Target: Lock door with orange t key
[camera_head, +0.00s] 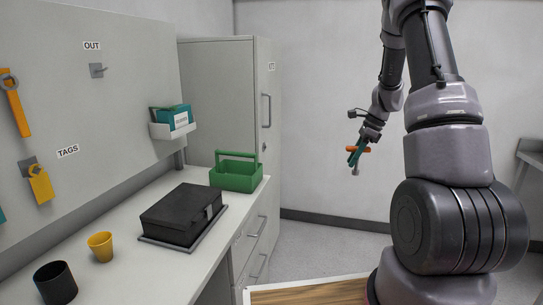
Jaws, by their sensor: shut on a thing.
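My gripper (353,157) hangs in the air right of the cabinet, well apart from it. It is shut on the orange T key (361,150); the orange part shows between its teal fingers and a small grey end shows below. The tall grey cabinet (215,85) stands at the back. Its door (265,80) faces right and looks closed, with a vertical handle (266,110) and a small round lock (264,146) below the handle. The lock's slot is too small to make out.
A white counter (120,260) holds a black case (180,215), a green caddy (236,173), a yellow cup (101,246) and a black cup (55,283). A pegboard panel (100,120) bears hanging tags. A wooden top (310,292) lies in front. Floor between is clear.

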